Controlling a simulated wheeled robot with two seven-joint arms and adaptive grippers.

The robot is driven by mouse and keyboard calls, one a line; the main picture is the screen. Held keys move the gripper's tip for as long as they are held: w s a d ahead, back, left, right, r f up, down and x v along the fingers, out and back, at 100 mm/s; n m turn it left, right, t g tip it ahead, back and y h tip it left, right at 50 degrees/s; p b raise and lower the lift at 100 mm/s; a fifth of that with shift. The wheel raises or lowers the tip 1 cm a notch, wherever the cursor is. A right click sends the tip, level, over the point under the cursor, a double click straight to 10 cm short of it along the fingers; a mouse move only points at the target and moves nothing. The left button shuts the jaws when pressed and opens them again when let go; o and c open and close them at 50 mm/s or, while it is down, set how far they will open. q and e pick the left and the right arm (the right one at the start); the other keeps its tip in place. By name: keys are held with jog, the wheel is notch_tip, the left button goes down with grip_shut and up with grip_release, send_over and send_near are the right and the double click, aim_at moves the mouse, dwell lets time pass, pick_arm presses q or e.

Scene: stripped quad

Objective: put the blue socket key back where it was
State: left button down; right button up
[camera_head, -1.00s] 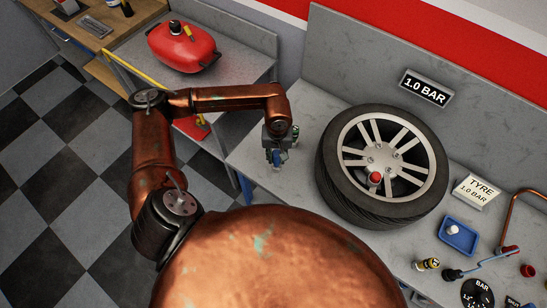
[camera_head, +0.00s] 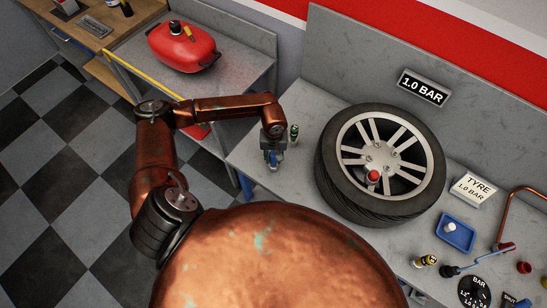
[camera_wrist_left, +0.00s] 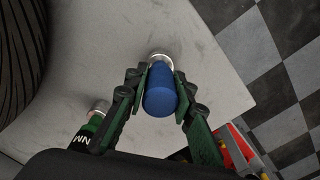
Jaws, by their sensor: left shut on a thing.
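The blue socket key (camera_wrist_left: 160,92) has a blue grip and a silver end. My left gripper (camera_wrist_left: 155,82) is shut on its blue grip, with one green finger on each side. In the head view the left gripper (camera_head: 272,158) is over the left end of the grey bench (camera_head: 313,121), and only a little blue of the key shows. I cannot tell whether the key's silver end touches the bench top. A green socket key (camera_head: 294,131), marked NM, stands just right of the gripper; it also shows at the lower left of the wrist view (camera_wrist_left: 92,128). My right gripper is not in view.
A tyre on a silver wheel (camera_head: 380,165) lies right of the gripper. A blue tray (camera_head: 456,233), a yellow-black key (camera_head: 425,261) and a gauge (camera_head: 474,292) are further right. A red can (camera_head: 183,47) stands on the left bench.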

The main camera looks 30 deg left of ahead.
pick_arm(q)
jog(key=c, duration=1.7)
grip_release()
jog(key=shift+o, duration=0.2)
jog(key=shift+r, duration=0.1)
notch_tip(320, 180, up, 12)
jog(key=shift+b, duration=0.7)
